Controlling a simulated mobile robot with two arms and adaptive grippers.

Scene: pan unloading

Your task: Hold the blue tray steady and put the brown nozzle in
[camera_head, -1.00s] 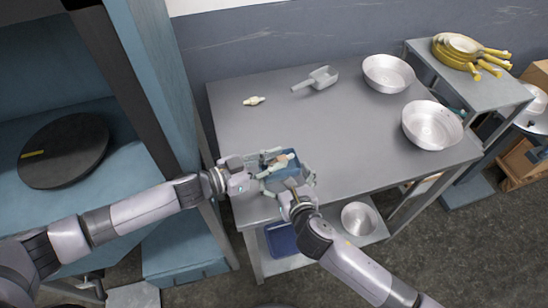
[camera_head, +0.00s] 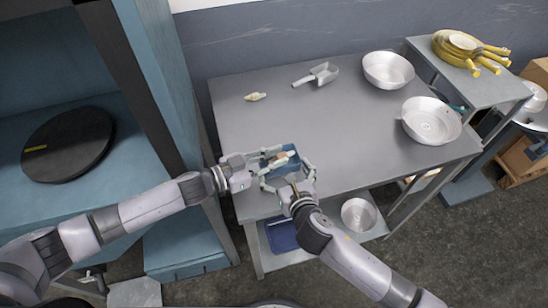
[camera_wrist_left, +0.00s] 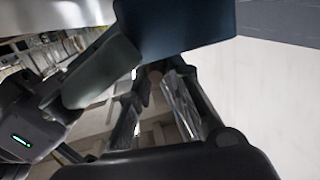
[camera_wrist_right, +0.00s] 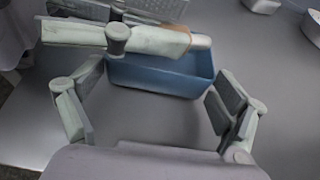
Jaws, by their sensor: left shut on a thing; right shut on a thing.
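The blue tray (camera_head: 291,168) is near the front edge of the grey table, at the left. It shows clearly in the right wrist view (camera_wrist_right: 165,80). My right gripper (camera_head: 288,176) has its fingers spread around the tray's two ends; the left-end contact is hidden. My left gripper (camera_head: 272,159) reaches in from the left, shut on the brown nozzle (camera_wrist_right: 174,45) just above the tray's opening. The left gripper's pale finger crosses over the tray and covers part of it and the nozzle. The left wrist view shows a finger (camera_wrist_left: 100,70) close to a dark blue surface.
A cream nozzle (camera_head: 255,97), a grey scoop (camera_head: 318,74) and two metal pans (camera_head: 388,70) (camera_head: 431,122) lie farther back. The middle of the table (camera_head: 345,130) is clear. A blue cabinet (camera_head: 160,90) stands close on the left.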

